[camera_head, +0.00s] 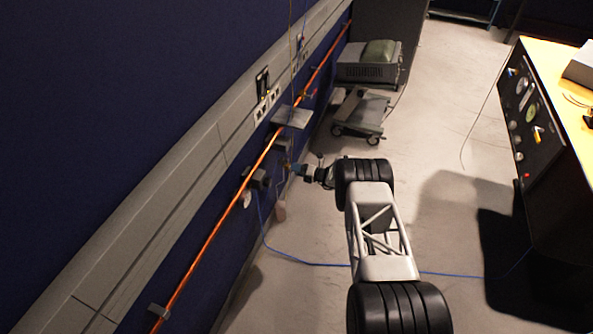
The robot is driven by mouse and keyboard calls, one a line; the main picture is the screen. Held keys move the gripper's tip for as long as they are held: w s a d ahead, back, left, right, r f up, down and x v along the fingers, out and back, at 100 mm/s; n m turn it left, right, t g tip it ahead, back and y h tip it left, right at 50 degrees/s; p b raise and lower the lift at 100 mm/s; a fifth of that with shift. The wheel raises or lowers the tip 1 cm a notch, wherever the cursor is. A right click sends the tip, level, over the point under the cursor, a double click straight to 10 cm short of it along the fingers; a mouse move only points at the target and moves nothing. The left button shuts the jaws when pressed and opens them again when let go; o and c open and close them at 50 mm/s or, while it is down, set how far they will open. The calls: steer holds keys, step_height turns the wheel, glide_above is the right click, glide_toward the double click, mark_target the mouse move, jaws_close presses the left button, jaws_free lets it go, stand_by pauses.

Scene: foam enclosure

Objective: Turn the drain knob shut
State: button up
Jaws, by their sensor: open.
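My gripper (300,171) is at the end of my arm, beside the blue wall on the left. It is small in the picture, and its open fingers cannot be made out clearly. It points left at small fittings on an orange pipe (222,216) that runs along the wall. A dark fitting (259,180) sits on the pipe just left of my gripper. I cannot tell which of these small parts is the drain knob, how it is turned, or whether my gripper touches it.
A grey bracket plate (292,116) juts from the wall above the gripper. A low wheeled cart (360,112) and a grey box (368,68) stand behind. A blue cable (310,263) crosses the floor. A bench with a dark control panel (535,120) stands right. Open floor lies between.

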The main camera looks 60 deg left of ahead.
steer(key=v, duration=0.7)
steer(key=shift+d, duration=0.2)
steer(key=shift+w, duration=0.1)
stand_by(0.5)
